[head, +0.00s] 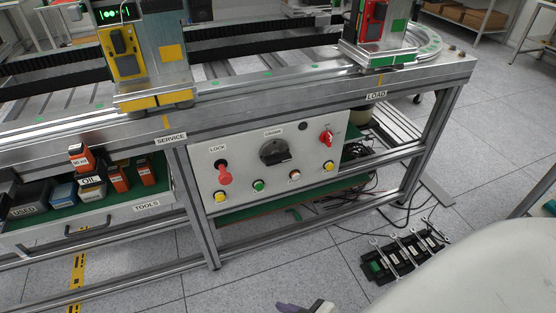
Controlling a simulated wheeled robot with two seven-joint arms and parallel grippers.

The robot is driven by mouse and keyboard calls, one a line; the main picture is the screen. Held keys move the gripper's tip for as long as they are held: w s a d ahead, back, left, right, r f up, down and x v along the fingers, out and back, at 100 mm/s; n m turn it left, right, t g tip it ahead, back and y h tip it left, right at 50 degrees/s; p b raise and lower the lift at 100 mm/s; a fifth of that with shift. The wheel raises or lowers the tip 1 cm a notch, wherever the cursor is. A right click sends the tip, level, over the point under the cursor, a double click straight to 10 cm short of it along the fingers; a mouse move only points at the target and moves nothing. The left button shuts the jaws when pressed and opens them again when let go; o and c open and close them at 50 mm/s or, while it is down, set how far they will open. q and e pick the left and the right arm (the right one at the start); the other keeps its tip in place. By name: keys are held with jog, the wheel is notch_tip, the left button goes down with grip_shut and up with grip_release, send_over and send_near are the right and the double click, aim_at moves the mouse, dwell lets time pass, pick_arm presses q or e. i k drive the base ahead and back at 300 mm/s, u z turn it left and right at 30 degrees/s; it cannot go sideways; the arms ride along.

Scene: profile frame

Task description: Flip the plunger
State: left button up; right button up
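The red plunger (224,174) sticks out of the light grey control panel (243,188) under the label LOCK. Its round red head hangs a little below a dark socket on the panel. A small grey and purple tip (305,307) shows at the bottom edge, apart from the panel and well below it; it seems to be part of my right gripper, but its fingers are mostly cut off. My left gripper is out of view.
The panel also has a black rotary knob (275,151), a red switch (326,137) and several push buttons. A tools drawer (110,213) stands open at the left. A black rack of wrenches (408,257) lies on the floor. The floor before the panel looks clear.

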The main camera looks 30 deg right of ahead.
aim_at(225, 178)
jog(key=k, duration=0.5)
jog(key=u, duration=1.1)
jog(key=i, duration=0.85)
jog(key=z, duration=1.1)
